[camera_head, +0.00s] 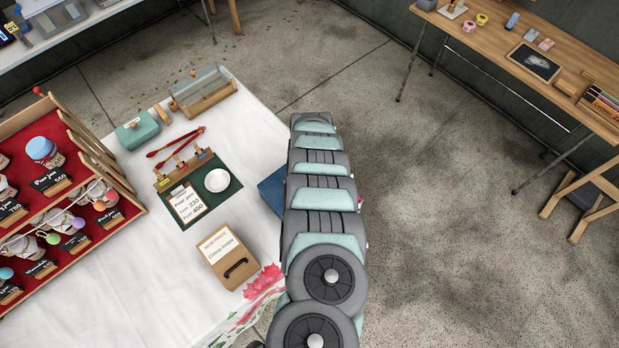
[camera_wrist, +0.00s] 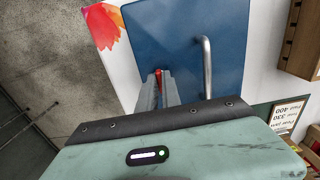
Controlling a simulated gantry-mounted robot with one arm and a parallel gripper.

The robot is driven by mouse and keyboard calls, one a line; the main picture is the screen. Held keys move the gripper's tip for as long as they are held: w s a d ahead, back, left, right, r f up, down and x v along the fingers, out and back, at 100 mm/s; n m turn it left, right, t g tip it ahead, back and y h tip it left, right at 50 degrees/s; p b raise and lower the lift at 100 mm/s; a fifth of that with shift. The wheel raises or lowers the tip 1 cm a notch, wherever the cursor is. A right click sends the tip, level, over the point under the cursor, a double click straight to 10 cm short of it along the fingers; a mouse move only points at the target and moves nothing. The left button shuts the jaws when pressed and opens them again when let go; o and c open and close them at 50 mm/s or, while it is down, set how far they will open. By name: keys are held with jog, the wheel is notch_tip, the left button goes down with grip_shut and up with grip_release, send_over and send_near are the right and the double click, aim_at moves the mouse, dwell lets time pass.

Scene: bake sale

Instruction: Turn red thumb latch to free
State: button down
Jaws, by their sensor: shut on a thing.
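A blue box (camera_wrist: 185,30) with a bar-shaped metal handle (camera_wrist: 207,68) fills the middle of the wrist view. My gripper (camera_wrist: 162,88) is at the box's face, left of the handle, with its two grey fingers close together. A small piece of red, the thumb latch (camera_wrist: 159,74), shows between the fingertips, and the gripper is shut on it. Most of the latch is hidden by the fingers, so its angle cannot be told. In the head view the blue box (camera_head: 271,192) shows only in part beside my arm, which hides the gripper and the latch.
The white tablecloth (camera_head: 110,245) holds a wooden box with a black handle (camera_head: 228,257), a dark green mat (camera_head: 226,200) with a white dish (camera_head: 217,180), red tongs (camera_head: 175,147) and a red display rack (camera_head: 60,185). Concrete floor lies right of my arm.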

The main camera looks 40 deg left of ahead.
jog(key=c, duration=1.5)
grip_release()
jog(key=shift+c, duration=0.2)
jog(key=shift+r, duration=0.1)
notch_tip(320, 180, up, 11)
jog(key=shift+f+p, duration=0.2)
jog(key=shift+p, duration=0.1)
